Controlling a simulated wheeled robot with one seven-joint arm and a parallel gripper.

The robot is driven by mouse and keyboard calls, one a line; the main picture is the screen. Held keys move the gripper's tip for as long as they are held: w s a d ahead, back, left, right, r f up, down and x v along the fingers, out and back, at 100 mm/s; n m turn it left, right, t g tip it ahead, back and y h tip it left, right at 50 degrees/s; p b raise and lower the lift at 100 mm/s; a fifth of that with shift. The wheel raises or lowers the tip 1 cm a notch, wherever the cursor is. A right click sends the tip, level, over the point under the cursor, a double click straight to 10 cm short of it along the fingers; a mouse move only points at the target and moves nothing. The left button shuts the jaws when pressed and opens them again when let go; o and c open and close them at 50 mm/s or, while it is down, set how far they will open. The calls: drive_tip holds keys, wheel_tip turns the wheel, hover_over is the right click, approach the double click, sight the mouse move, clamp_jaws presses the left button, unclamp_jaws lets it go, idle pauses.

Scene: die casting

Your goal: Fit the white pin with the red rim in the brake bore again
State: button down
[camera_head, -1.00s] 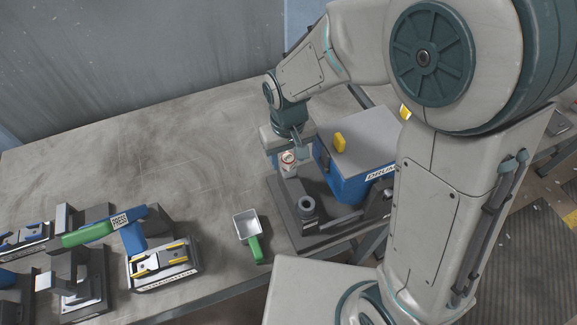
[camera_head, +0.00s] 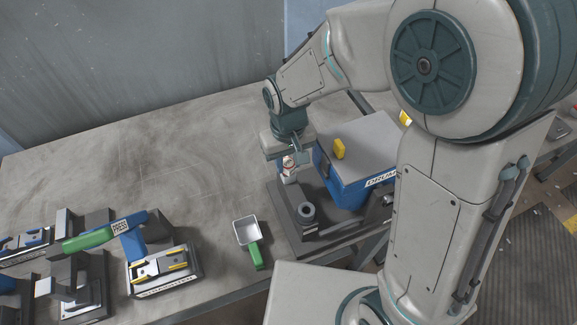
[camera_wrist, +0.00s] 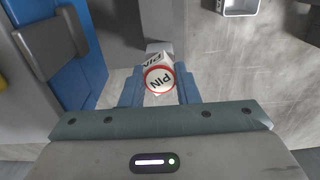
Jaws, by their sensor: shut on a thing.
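The white pin with the red rim (camera_wrist: 158,79) is between the two fingers of my gripper (camera_wrist: 158,92) in the wrist view, its "PIN" face toward the camera. In the head view, my gripper (camera_head: 289,152) is shut on the pin (camera_head: 289,163) over the back left part of a dark fixture (camera_head: 295,238). A pale block shows just below the pin. I cannot tell whether the pin touches it or is inside a bore. No open brake bore can be made out; the gripper and pin cover that spot.
A dark round post (camera_head: 306,212) stands on the fixture in front of the pin. A blue "DRUM" box (camera_head: 345,185) with a yellow handle (camera_head: 339,148) is close on the right. A green-handled scoop (camera_head: 247,232) lies to the left. The back left table is clear.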

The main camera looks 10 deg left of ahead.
sight(288, 163)
drive_tip(key=shift+r+p, duration=0.3)
drive_tip(key=shift+r, duration=0.2)
drive_tip(key=shift+r+p, duration=1.3)
drive_tip(key=shift+r, duration=0.55)
drive_tip(key=shift+s+f, duration=0.1)
